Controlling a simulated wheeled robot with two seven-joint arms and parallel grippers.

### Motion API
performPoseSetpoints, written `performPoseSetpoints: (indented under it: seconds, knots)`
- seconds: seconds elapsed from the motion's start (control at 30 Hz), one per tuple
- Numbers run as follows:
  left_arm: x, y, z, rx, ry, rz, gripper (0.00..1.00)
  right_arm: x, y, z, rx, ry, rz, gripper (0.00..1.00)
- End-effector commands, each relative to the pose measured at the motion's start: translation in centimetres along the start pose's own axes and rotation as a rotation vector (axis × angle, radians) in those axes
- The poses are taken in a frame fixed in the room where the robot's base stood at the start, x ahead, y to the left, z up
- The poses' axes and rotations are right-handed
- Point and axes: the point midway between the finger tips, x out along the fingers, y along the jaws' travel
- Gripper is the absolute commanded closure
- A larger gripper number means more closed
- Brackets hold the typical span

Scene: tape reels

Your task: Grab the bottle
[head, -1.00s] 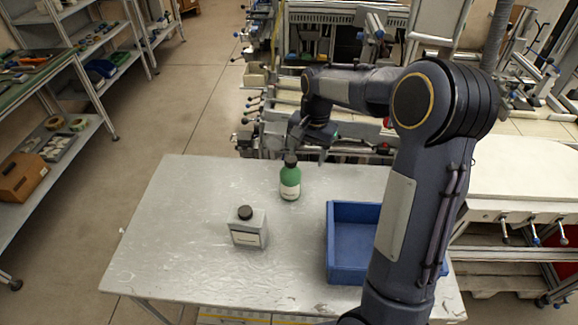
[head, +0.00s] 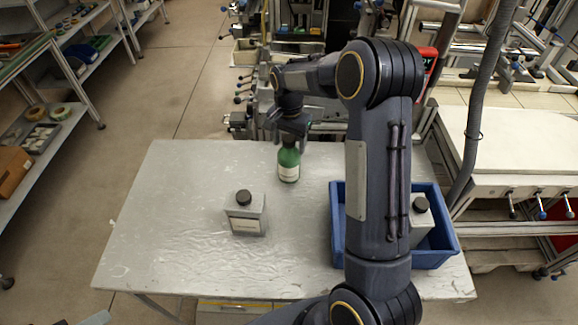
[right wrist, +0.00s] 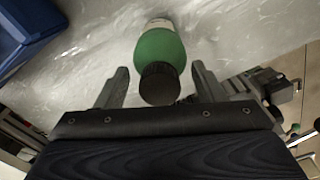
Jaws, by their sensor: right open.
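A green bottle (head: 289,165) with a white label stands upright near the back edge of the grey table (head: 170,240). My right gripper (head: 290,136) is over its top, pointing down, with its fingers open. In the right wrist view, the bottle (right wrist: 160,45) has its dark cap between the two fingers of the gripper (right wrist: 160,70), with a gap on each side. My left gripper does not show clearly; only a small piece of something pokes in at the bottom left edge of the head view.
A grey square bottle (head: 246,215) with a black cap stands mid-table. A blue bin (head: 338,225) at the right holds another grey bottle (head: 420,220), partly behind my right arm. The table's left side is clear. Shelves (head: 60,110) stand at the far left.

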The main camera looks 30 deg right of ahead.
Motion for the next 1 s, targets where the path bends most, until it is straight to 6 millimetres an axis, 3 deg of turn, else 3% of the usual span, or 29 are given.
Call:
performPoseSetpoints:
  seconds: [0.13,0.6,1.0]
  knots:
    - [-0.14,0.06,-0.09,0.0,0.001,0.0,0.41,-0.19,-0.01,0.0,0.0,0.0,-0.001,0.4]
    - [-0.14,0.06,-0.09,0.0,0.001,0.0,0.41,-0.21,-0.01,-0.01,0.0,0.0,-0.001,1.0]
    - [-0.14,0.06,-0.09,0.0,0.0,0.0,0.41,-0.25,-0.02,-0.02,0.0,0.001,-0.002,1.0]
